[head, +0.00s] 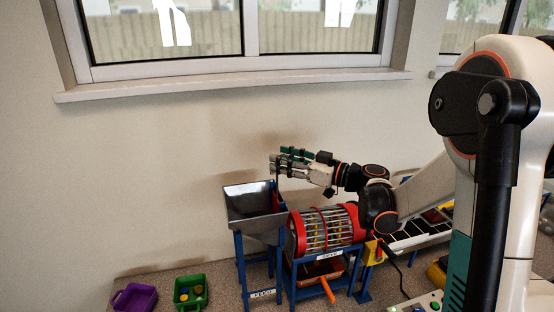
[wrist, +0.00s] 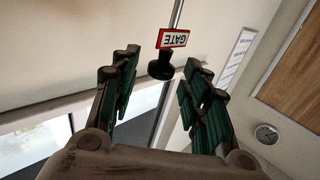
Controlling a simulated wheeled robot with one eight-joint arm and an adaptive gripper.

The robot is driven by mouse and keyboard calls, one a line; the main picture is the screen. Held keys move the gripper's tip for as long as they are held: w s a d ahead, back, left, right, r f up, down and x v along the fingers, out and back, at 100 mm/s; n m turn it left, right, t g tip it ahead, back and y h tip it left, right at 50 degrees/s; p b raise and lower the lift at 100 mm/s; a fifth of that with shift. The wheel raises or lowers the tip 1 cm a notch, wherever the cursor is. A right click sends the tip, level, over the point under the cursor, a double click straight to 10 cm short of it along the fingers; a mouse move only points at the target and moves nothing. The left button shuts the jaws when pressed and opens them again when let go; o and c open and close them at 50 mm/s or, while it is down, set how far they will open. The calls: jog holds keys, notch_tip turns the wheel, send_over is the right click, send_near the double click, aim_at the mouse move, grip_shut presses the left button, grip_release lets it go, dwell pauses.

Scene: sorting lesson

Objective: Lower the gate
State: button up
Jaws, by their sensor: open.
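The gate handle shows in the wrist view as a black knob (wrist: 160,69) on a thin metal rod. A red-framed sign reading GATE (wrist: 173,38), upside down in the picture, is by the knob. My gripper (wrist: 160,62) is open, with one green-padded finger on each side of the knob; no contact with it is visible. In the head view my gripper (head: 275,163) is above the right side of the grey metal hopper (head: 248,212), which stands on a blue frame marked FEED. The gate plate is not clearly visible in either view.
A red-ended barred drum (head: 325,229) marked SIEVE stands right of the hopper, under my arm. A purple bin (head: 134,298) and a green bin (head: 190,291) with small pieces are at lower left. The wall and window sill (head: 235,84) are behind.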

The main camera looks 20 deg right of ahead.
jog(key=shift+x, duration=1.25)
grip_shut()
jog(key=b, duration=0.6)
send_over(277, 198)
jog(key=f, duration=0.7)
jog(key=shift+w+f, duration=0.2)
jog(key=shift+f, duration=0.2)
jog(key=shift+p, duration=0.3)
grip_release()
jog(key=shift+d+r, duration=0.1)
jog(key=v, duration=1.2)
